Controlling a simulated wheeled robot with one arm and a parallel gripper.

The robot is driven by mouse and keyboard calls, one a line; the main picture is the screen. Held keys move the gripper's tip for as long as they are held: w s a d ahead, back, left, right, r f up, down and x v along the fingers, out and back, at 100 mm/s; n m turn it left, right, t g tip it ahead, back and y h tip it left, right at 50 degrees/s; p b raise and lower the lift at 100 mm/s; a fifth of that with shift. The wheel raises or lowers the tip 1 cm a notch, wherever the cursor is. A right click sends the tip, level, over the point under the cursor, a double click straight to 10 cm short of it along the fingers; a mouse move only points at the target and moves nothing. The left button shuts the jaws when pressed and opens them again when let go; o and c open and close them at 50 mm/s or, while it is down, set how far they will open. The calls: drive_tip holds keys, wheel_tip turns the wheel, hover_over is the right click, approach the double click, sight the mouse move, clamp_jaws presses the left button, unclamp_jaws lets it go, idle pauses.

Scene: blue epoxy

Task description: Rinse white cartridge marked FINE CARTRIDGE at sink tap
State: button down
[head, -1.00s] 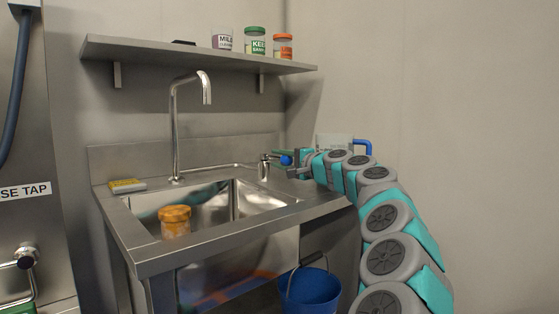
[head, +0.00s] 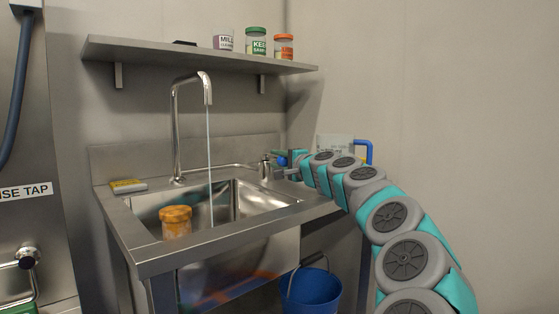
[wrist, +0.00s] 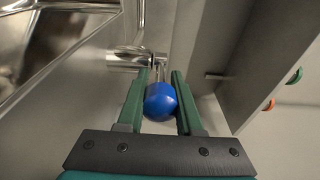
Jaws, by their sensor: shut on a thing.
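A cylinder (head: 176,221) with a wide cap and an orange-brown coating stands upright in the sink basin (head: 247,205), near its front left. I cannot read any label on it, and its lower part is hidden by the rim. The curved tap (head: 174,130) rises behind the basin, and a thin stream of water (head: 210,160) falls from its spout, behind and to the right of the cylinder. My gripper (wrist: 160,82) is shut on the blue knob (wrist: 160,103) of the tap lever, right of the basin; the knob also shows in the head view (head: 282,161).
A yellow sponge (head: 128,186) lies on the left of the sink's back ledge. A shelf (head: 200,56) with several jars hangs above. A clear jug with a blue handle (head: 369,152) is behind my arm. A blue bucket (head: 313,291) stands below.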

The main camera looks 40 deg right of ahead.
sight(284, 163)
drive_tip(key=shift+a+m+h, duration=0.2)
drive_tip(key=shift+m+h, duration=0.1)
drive_tip(key=shift+h, duration=0.2)
drive_tip(key=c, duration=0.6)
unclamp_jaws()
drive_tip(key=shift+o, duration=0.2)
drive_tip(key=shift+s+a, duration=0.15)
drive_tip(key=shift+s, duration=1.15)
drive_tip(key=shift+s+a, duration=0.2)
drive_tip(key=shift+s, duration=1.05)
drive_tip(key=shift+s+a, duration=0.15)
drive_tip(key=shift+s, duration=1.15)
